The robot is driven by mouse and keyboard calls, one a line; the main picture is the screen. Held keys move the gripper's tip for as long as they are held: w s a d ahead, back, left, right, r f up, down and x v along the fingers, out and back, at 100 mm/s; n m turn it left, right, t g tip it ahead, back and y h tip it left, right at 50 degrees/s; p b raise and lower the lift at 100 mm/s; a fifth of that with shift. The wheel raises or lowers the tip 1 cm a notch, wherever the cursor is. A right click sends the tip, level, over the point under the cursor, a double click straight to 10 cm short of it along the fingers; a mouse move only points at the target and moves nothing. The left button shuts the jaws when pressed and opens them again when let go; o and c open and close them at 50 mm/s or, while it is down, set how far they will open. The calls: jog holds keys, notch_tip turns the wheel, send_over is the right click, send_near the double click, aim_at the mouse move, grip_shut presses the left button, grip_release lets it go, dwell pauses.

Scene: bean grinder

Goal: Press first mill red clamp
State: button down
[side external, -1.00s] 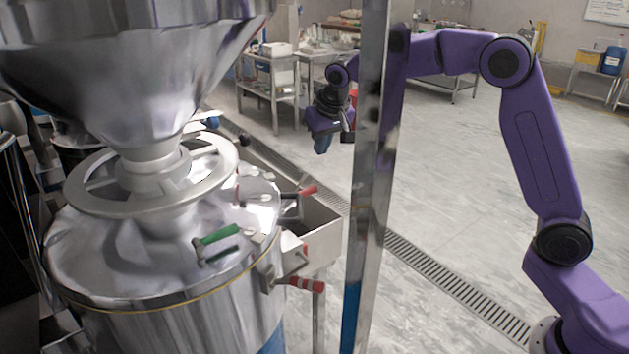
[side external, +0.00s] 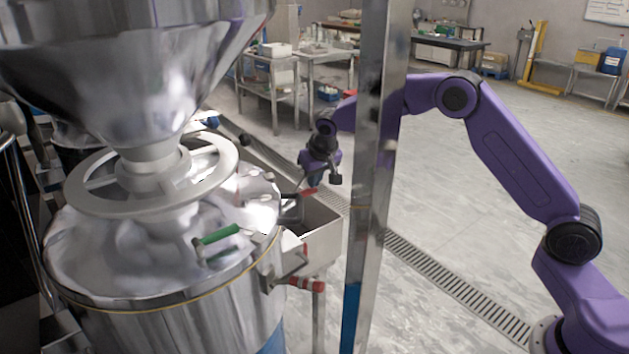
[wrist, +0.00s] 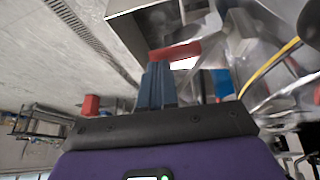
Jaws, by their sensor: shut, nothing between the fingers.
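The mill (side external: 150,275) is a shiny steel drum under a large hopper, on the left of the side view. A clamp with a red handle (side external: 308,192) sticks out from its far right rim. A second red-handled clamp (side external: 306,285) is lower, at the near right rim. My gripper (side external: 314,184) is shut and empty, pointing down just above the far red handle. In the wrist view a red handle (wrist: 175,51) lies just past my blue-grey fingertips (wrist: 158,66). I cannot tell whether they touch.
A steel post (side external: 367,200) stands in front of part of my arm. A green handle (side external: 221,234) sits on the mill lid. A steel trough (side external: 318,232) is beside the mill below my gripper. Open floor lies to the right.

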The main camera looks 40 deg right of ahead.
aim_at(318, 190)
jog(key=shift+w+d+f, duration=0.15)
jog(key=shift+f, duration=0.3)
jog(key=shift+d+f, duration=0.1)
jog(key=shift+d+f+m+y, duration=0.4)
jog(key=shift+d+f+y, duration=0.3)
jog(key=shift+f+y, duration=0.4)
jog(key=a+f+m+t+y, duration=0.4)
jog(key=f+y, duration=0.9)
jog(key=f, duration=0.1)
jog(key=shift+w+a+f+t+y, duration=0.2)
jog(key=shift+f+t+y, duration=0.05)
jog(key=shift+t+y, duration=0.05)
dwell(0.7)
